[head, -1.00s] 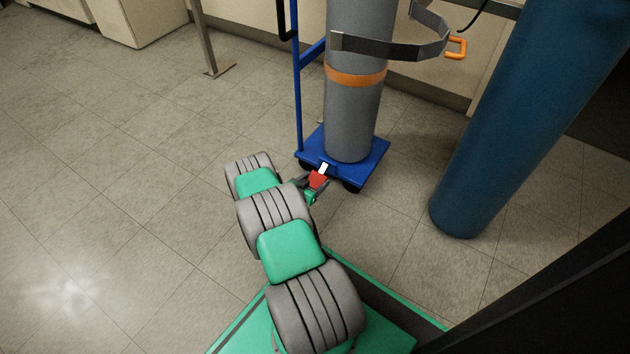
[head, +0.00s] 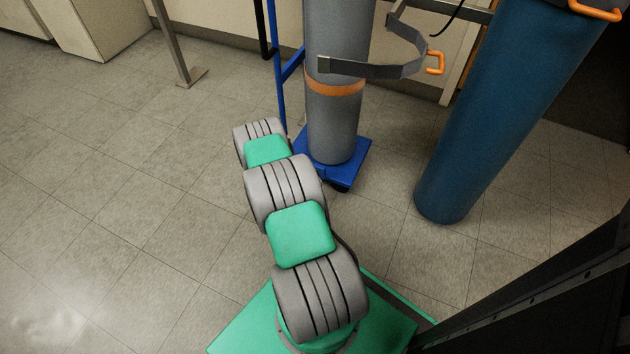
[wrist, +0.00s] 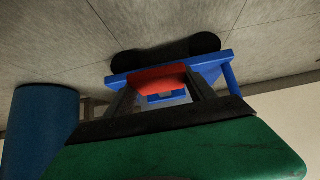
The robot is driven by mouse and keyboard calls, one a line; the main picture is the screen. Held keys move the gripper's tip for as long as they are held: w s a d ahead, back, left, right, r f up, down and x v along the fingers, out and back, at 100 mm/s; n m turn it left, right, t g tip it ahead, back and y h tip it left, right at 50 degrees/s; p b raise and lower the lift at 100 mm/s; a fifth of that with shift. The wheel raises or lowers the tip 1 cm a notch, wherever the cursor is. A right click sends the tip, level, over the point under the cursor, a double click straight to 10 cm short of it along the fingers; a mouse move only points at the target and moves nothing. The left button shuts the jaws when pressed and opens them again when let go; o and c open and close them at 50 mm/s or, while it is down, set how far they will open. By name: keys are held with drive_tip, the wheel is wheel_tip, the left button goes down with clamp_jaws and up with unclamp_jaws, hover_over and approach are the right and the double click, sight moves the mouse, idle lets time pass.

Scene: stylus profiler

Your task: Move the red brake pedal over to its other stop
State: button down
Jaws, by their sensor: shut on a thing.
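The red brake pedal (wrist: 155,80) shows in the wrist view at the near edge of the blue trolley base (wrist: 205,68). My gripper (wrist: 162,92) has its two dark fingers on either side of the pedal and is shut on it. In the head view, the blue trolley base (head: 350,168) stands beyond my arm under a grey gas cylinder (head: 335,120). My arm hides the pedal and my gripper there. I cannot tell which stop the pedal is at.
A large blue cylinder (head: 490,110) stands to the right of the trolley. A grey strap (head: 375,70) with an orange buckle hangs by the grey cylinder. A metal post (head: 170,45) stands at the back left. The tiled floor (head: 130,200) at left is clear.

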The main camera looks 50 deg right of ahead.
drive_tip(key=shift+d+r, duration=0.1)
drive_tip(key=shift+d, duration=0.05)
drive_tip(key=shift+c, duration=1.6)
unclamp_jaws()
drive_tip(key=shift+a, duration=0.2)
drive_tip(key=p+v, duration=0.3)
drive_tip(key=v, duration=0.4)
drive_tip(key=shift+a+r, duration=0.25)
